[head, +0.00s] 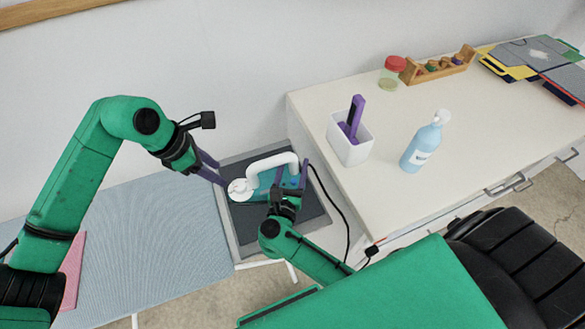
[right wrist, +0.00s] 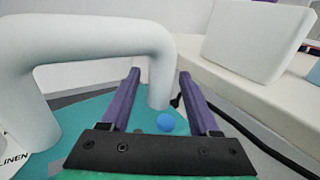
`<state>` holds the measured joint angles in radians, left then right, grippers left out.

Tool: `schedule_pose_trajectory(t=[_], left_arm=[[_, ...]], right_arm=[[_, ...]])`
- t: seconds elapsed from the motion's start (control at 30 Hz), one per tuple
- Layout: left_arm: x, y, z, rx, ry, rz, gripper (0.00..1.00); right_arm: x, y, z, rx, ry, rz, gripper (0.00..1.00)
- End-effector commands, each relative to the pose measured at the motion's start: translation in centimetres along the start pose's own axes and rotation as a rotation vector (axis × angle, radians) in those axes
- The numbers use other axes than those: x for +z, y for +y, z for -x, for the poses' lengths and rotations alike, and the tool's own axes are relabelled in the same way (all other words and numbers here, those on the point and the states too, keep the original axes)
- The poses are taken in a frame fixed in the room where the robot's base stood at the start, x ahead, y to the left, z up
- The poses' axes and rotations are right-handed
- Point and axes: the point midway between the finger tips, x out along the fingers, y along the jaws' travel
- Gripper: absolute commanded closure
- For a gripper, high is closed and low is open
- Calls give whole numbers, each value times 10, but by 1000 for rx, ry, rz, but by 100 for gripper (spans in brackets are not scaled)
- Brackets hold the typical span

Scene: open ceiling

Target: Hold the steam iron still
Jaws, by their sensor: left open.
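The steam iron (head: 262,180) has a teal body and a white arched handle (head: 272,160). It rests on a dark grey pad at the end of the ironing board. A white dial sits at its left end. My left gripper (head: 221,173) is open and empty, just left of the iron near the dial. My right gripper (head: 291,173) is at the iron's right end. In the right wrist view its purple fingers (right wrist: 161,85) stand apart, with the handle's post (right wrist: 160,75) and a blue button (right wrist: 166,122) showing in the gap. Contact with the handle cannot be told.
The light blue ironing board (head: 150,235) extends left. A black cord (head: 335,200) runs down beside the white counter (head: 310,108). On the counter stand a white holder (head: 350,148), a blue spray bottle (head: 420,150), a red-lidded jar (head: 392,75) and a wooden rack (head: 437,70).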

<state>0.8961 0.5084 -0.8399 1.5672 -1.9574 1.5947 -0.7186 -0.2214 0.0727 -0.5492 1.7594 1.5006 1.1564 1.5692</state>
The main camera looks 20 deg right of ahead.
Motion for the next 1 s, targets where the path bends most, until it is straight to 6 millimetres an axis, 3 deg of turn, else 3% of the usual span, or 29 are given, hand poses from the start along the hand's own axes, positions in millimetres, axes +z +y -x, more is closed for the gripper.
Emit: schedule_pose_trajectory(t=[0.03, 0.13, 1.0], left_arm=[[0, 0, 0, 0, 0, 0, 50], [0, 0, 0, 0, 0, 0, 50], [0, 0, 0, 0, 0, 0, 50]], right_arm=[[0, 0, 0, 0, 0, 0, 61], [0, 0, 0, 0, 0, 0, 100], [0, 0, 1, 0, 1, 0, 100]])
